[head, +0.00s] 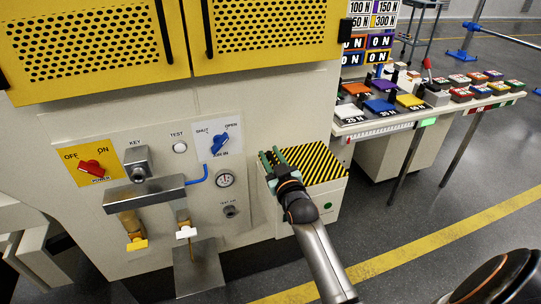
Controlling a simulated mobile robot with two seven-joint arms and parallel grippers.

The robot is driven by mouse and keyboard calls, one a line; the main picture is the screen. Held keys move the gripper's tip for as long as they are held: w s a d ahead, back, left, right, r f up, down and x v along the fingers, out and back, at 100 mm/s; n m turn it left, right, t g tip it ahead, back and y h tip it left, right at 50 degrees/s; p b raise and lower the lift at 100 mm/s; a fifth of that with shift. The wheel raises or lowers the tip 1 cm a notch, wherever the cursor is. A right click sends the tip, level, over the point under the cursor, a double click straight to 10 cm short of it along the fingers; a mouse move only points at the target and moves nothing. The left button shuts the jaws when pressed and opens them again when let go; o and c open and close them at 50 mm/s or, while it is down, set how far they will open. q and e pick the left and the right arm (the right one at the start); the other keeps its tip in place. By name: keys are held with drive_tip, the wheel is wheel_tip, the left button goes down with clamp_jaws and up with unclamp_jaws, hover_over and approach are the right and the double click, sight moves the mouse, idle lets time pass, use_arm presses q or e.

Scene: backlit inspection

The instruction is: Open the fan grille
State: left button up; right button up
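Two yellow perforated panels, the left one (85,40) and the right one (268,27), span the top of the light grey machine. Both look closed, with dark bar handles near their inner edges. I cannot tell whether either is the fan grille; no other grille shows clearly. My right gripper (272,158) is below the right panel, in front of the machine and over a box with a black and yellow striped top (318,163). Its two green fingers stand apart with nothing seen between them. Whether it touches the box is unclear. My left gripper is out of view.
A bench (440,112) with coloured blocks stands at the right. Open floor lies at the lower right.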

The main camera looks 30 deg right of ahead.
clamp_jaws()
drive_tip(key=shift+d+r, duration=0.1)
idle(1.0)
